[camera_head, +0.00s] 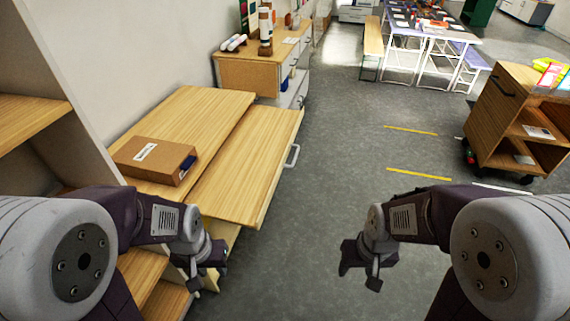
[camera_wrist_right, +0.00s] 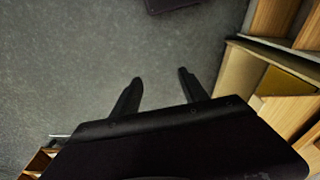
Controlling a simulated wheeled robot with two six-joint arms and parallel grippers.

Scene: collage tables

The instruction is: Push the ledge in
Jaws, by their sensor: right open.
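The ledge (camera_head: 245,167) is a light wooden board, slid out toward the right from beneath the fixed wooden top (camera_head: 185,115) of a low cabinet. A pale metal handle (camera_head: 292,156) is on its right edge. My left gripper (camera_head: 207,281) is low in front of the ledge's near end, apart from the handle; its fingers are too dark to read. My right gripper (camera_head: 360,272) is over the open floor, right of the ledge and away from it. In the right wrist view its two dark fingers (camera_wrist_right: 160,86) are spread with only floor between them.
A brown cardboard box (camera_head: 153,160) lies on the cabinet's top, left of the ledge. A tall shelf (camera_head: 60,100) stands at the left. A wooden cabinet (camera_head: 249,74) is behind. A wheeled cart (camera_head: 505,110) stands right. Grey floor (camera_head: 340,150) is clear between.

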